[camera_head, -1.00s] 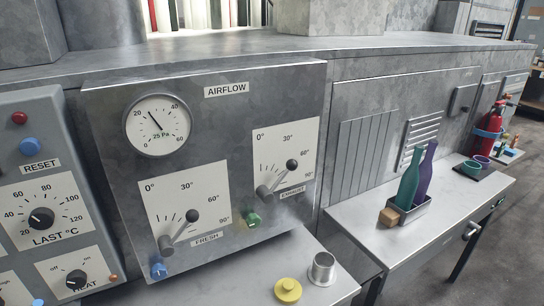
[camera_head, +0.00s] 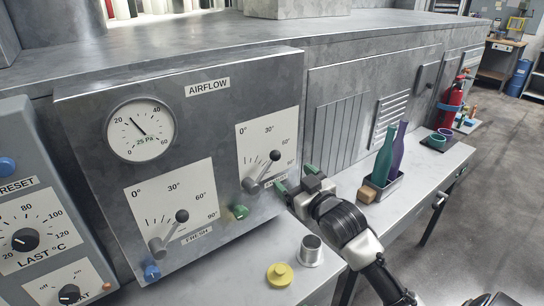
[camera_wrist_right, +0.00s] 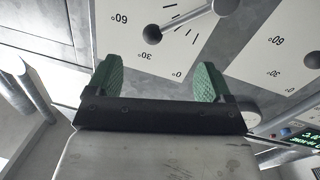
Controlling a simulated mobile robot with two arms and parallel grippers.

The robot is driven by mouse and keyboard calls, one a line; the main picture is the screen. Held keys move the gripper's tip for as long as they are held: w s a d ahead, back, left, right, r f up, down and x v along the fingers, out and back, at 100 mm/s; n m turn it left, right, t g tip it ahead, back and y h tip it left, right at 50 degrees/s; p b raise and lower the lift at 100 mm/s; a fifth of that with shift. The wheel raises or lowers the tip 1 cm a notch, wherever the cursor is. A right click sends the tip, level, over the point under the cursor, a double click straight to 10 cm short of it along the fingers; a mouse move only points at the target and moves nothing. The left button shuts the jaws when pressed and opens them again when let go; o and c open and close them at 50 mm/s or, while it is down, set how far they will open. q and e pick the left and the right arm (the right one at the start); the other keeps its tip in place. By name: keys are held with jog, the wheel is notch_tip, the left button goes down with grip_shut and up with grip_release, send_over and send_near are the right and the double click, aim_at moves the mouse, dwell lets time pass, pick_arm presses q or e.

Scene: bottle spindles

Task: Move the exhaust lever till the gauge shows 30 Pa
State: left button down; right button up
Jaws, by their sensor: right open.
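The exhaust lever (camera_head: 264,169), a grey rod with a dark ball knob, slants up and right across its white dial on the airflow panel (camera_head: 75,150). The round gauge (camera_head: 140,130) reads 25 Pa. My right gripper (camera_head: 295,178) is open with green fingertips, just right of the exhaust dial's lower edge, apart from the lever. In the right wrist view the gripper (camera_wrist_right: 158,78) is empty. The lever's knob (camera_wrist_right: 152,33) shows beyond the fingertips, the dial upside down. My left gripper is out of view.
The fresh lever (camera_head: 170,231) stands lower left of the exhaust lever. A green knob (camera_head: 239,211) sits below the exhaust dial. A metal cup (camera_head: 311,250) and a yellow knobbed piece (camera_head: 279,274) stand on the ledge.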

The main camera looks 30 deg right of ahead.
aim_at(274, 160)
jog(key=w+p, duration=0.1)
jog(key=w, duration=0.4)
jog(key=w+p, duration=0.1)
jog(key=w, duration=0.5)
jog(key=shift+d+r+p, duration=0.15)
jog(key=shift+r+p, duration=0.05)
jog(key=shift+p, duration=0.1)
jog(key=shift+c, duration=0.2)
